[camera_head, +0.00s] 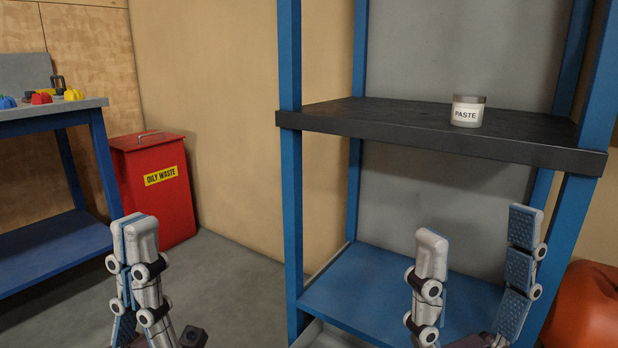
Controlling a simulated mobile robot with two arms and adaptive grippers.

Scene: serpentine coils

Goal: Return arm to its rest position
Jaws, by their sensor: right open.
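My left gripper (134,226) is at the lower left, pointing up, with its fingers together and nothing visible between them. My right gripper (474,232) is at the lower right, in front of the blue shelf rack, with its fingers spread wide and nothing between them. A jar labelled PASTE (468,111) stands upright on the dark upper shelf (380,125), above and apart from the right gripper.
The rack's blue post (291,190) stands between my grippers, and its lower blue shelf (355,290) looks empty. A red OILY WASTE bin (160,200) and a workbench (50,118) with small coloured items stand at left. A red rounded object (588,310) is at lower right.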

